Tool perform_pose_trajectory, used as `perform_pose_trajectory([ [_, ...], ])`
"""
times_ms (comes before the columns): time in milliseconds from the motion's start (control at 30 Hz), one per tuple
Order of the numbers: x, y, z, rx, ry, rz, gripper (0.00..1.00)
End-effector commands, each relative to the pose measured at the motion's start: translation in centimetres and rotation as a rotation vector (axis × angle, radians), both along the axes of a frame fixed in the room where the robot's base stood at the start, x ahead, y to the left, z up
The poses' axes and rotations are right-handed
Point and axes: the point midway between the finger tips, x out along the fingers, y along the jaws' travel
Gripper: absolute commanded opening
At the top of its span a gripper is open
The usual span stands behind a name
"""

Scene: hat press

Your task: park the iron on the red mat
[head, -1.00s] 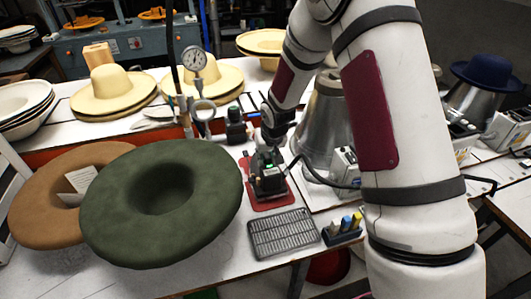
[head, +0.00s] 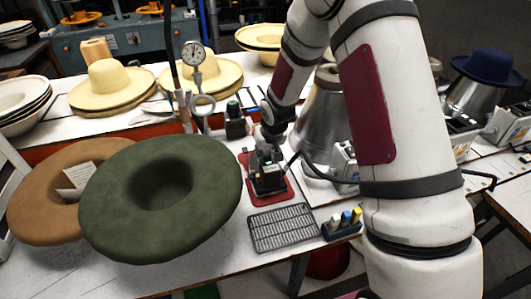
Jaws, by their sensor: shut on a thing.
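The red mat (head: 283,200) lies on the white table, right of the green hat and behind the metal rack. The iron (head: 269,180) is a small dark block with a green light, over the mat. Whether its base touches the mat I cannot tell at this size. My gripper (head: 267,155) comes down from above and is shut on the iron's top. My arm and the iron hide part of the mat.
A green felt hat (head: 205,205) and a brown hat (head: 30,215) lie close on the left. A metal rack (head: 283,229) and a holder with coloured sticks (head: 342,226) stand in front. A metal cone (head: 322,125) stands behind right. A dark bottle (head: 235,122) stands behind.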

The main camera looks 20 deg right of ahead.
Motion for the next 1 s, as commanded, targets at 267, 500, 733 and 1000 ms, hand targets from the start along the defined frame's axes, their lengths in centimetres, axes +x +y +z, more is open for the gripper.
perform_pose_trajectory([
  [267,0.2,0.0,0.1,0.000,-0.007,0.000,0.42],
  [500,0.1,0.0,0.0,0.000,-0.003,0.000,0.45],
  [733,-0.4,0.0,0.7,0.000,0.003,0.000,0.45],
  [1000,-2.0,-0.1,5.3,0.000,-0.004,-0.001,0.45],
])
